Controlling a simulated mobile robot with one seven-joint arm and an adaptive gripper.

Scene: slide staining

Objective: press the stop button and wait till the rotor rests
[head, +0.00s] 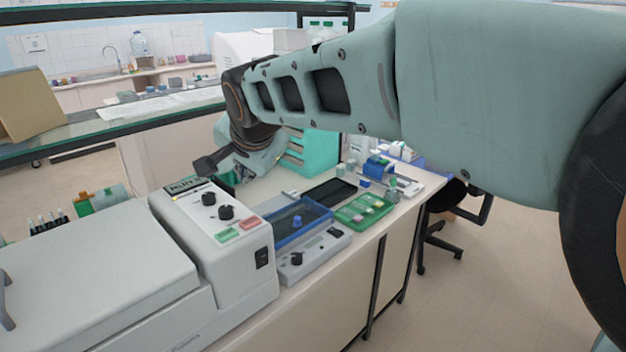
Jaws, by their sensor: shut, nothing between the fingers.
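A grey centrifuge (95,262) stands at the lower left with its lid down; the rotor inside is hidden. Its raised control panel (190,212) carries a small display (187,184), two black knobs, a green button (228,236) and a red button (250,223). The red one appears to be the stop button. The display text is too small to read surely. My gripper (205,165) is shut and empty, behind and above the panel's far end near the display. It is apart from both buttons.
Right of the centrifuge are a device with a blue-rimmed tray (297,222), a black tray (330,192) and a green rack (363,211). A teal drawer unit (315,152) stands behind. A glass shelf edge (100,138) runs along the left. My arm spans the upper right.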

